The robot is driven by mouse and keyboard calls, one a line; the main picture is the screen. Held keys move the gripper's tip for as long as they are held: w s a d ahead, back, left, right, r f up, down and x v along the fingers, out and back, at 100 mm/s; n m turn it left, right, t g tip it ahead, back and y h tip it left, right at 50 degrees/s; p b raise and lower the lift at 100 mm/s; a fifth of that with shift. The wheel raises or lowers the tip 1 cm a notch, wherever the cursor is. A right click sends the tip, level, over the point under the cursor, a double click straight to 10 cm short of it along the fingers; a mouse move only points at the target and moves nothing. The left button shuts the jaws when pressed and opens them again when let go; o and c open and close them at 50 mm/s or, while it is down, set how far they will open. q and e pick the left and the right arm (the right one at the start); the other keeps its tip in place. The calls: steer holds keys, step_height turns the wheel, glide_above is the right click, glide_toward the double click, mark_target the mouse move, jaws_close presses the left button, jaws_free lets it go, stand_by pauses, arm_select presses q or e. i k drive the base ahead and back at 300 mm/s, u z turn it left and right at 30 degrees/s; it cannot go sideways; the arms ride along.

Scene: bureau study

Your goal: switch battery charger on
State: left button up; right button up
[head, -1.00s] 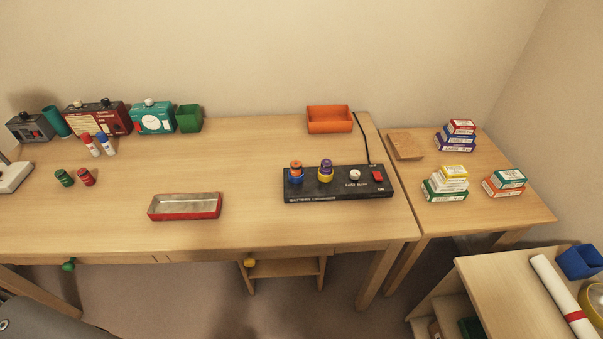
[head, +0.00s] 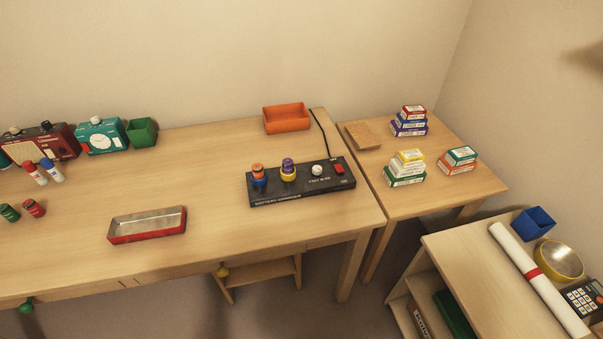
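The black battery charger (head: 300,190) lies on the right part of the desk in the head view. Its red switch (head: 339,169) is at the right end, with a white knob (head: 317,170) to its left. An orange-and-blue battery (head: 258,174) and a purple-and-yellow battery (head: 288,169) stand upright on its left half. A black cord runs from the charger toward the wall. I cannot tell the switch's position. Neither of my grippers shows in the view.
A red tin tray (head: 148,227) and an orange bin (head: 287,118) flank the charger on the desk (head: 215,185). A side table (head: 440,200) holds stacked small boxes. A low shelf (head: 460,247) stands at lower right. Desk space before the charger is clear.

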mark_target(338, 168)
steer(key=z, duration=0.6)
steer(key=k, duration=1.35)
steer(key=z, duration=0.2)
steer(key=i, duration=0.4)
steer(key=u, duration=1.05)
steer(key=i, duration=1.3)
steer(key=z, duration=0.4)
